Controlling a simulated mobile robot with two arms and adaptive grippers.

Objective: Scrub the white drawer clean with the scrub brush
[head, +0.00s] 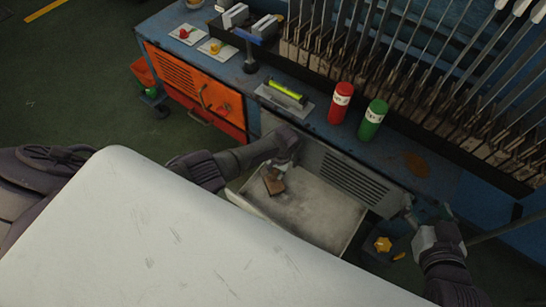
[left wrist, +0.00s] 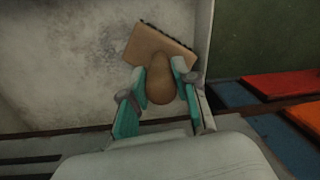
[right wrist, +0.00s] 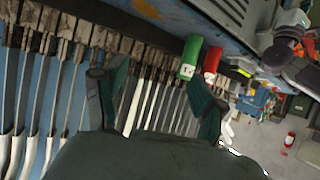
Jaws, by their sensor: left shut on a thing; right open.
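The white drawer (head: 322,212) is pulled open from the blue bench. Its floor shows grey, blotchy stains, also visible in the left wrist view (left wrist: 60,60). The scrub brush (head: 274,185) has a brown block and a rounded knob handle. My left gripper (head: 281,166) is inside the drawer, shut on the knob of the brush; the left wrist view shows the brush (left wrist: 158,55) between its fingers near the drawer wall. Whether the bristles touch the floor cannot be told. My right gripper (head: 430,212) is open and empty, right of the drawer; its fingers show in the right wrist view (right wrist: 155,100).
A red can (head: 340,103) and a green can (head: 372,120) stand on the bench (head: 420,165) above the drawer. A level with a yellow-green vial (head: 286,92) lies behind. A rack of long rods lines the back. An orange drawer unit (head: 195,85) is at left.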

